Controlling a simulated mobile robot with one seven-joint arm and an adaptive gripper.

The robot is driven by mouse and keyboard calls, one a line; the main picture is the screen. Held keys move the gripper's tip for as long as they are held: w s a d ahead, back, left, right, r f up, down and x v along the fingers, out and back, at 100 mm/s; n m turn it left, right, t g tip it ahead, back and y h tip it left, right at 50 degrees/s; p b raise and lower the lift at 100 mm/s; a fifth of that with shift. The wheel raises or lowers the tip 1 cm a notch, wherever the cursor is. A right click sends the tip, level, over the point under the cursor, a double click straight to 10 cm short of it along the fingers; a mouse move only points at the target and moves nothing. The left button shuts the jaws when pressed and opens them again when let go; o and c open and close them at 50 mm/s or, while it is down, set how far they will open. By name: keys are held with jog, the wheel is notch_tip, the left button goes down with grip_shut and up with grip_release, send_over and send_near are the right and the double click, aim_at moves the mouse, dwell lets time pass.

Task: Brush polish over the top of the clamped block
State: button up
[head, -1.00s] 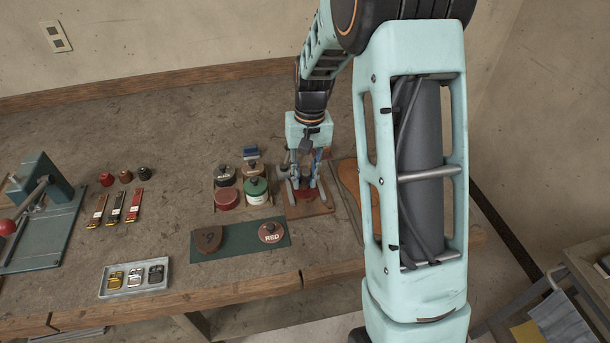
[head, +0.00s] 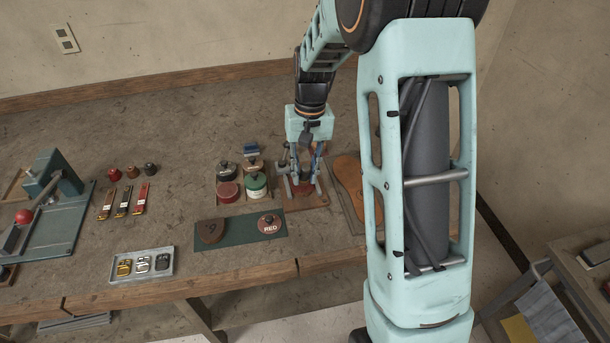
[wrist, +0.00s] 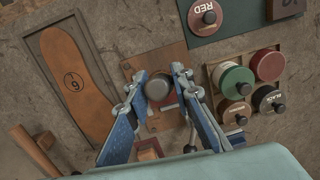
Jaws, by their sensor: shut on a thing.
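My gripper (head: 303,180) points down over the brown board (head: 312,203) at the right of the tins. In the wrist view its two blue-grey fingers (wrist: 158,84) close on a round grey-brown knob (wrist: 157,88), seen from above. I cannot tell whether this is the end of a polish brush. The board also shows in the wrist view (wrist: 148,62), with dark red parts under the fingers. The clamped block is mostly hidden below the knob and fingers. I cannot tell whether the held thing touches it.
A rack holds several tins, including a green tin (head: 256,185) and a red tin (head: 228,191). A blue-topped item (head: 251,151) stands behind. A brown sole (head: 347,180) lies right of the board. A green mat (head: 240,230) with a RED disc (head: 269,223) is in front.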

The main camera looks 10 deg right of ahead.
jog(key=shift+r+p, duration=0.95)
jog(key=shift+r, duration=0.75)
